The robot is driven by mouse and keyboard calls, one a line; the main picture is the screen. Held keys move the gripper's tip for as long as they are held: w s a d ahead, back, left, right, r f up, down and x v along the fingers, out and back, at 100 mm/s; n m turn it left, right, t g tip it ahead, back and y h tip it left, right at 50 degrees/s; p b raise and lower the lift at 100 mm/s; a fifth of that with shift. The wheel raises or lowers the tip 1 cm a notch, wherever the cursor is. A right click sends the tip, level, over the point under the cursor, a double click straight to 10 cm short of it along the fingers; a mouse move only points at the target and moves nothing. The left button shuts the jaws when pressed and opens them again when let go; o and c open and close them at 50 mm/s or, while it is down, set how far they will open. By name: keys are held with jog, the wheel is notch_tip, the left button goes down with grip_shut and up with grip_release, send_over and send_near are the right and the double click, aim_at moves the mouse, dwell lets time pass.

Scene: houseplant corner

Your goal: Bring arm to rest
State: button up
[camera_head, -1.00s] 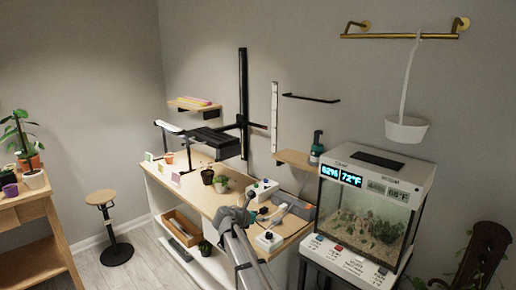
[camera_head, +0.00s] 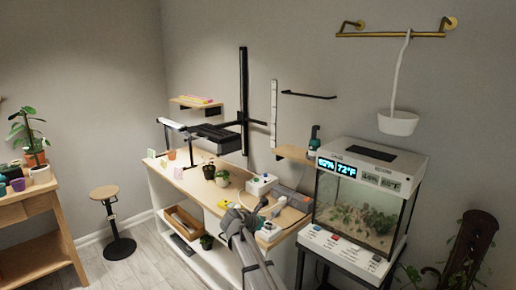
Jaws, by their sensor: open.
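My gripper (camera_head: 258,205), dark grey, is at the end of my arm (camera_head: 246,250), which reaches up from the bottom middle of the head view. It is small here, but its jaws look apart with nothing visible between them. It is over the near right part of the wooden workbench (camera_head: 190,185), in front of a white box with a dark knob (camera_head: 260,184). A second white box (camera_head: 269,231) is just to the right of the gripper. I cannot tell whether the gripper touches anything.
A glass terrarium (camera_head: 360,205) stands on a dark stand to the right. Potted plants (camera_head: 222,178) sit on the bench. A stool (camera_head: 105,192) and a plant table (camera_head: 35,205) are at left. A hanging white pot (camera_head: 397,123) is at upper right. Floor between stool and bench is clear.

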jog(key=s+d+f+m+g+y+b, duration=0.35)
jog(key=s+f+m, duration=0.25)
jog(key=s+m, duration=0.3)
jog(key=s+d+f+m+g+y+b, duration=0.25)
jog(key=s+d+f+m, duration=0.35)
jog(key=s, duration=0.6)
jog(key=s+d+f+m+g+y+b, duration=0.2)
jog(key=s+d+f+m+y+b, duration=0.15)
jog(key=s+f+m, duration=0.5)
notch_tip(320, 180, up, 17)
jog(key=s+m+p, duration=0.1)
jog(key=s+p, duration=0.1)
jog(key=p, duration=1.4)
jog(key=shift+d+f, duration=0.15)
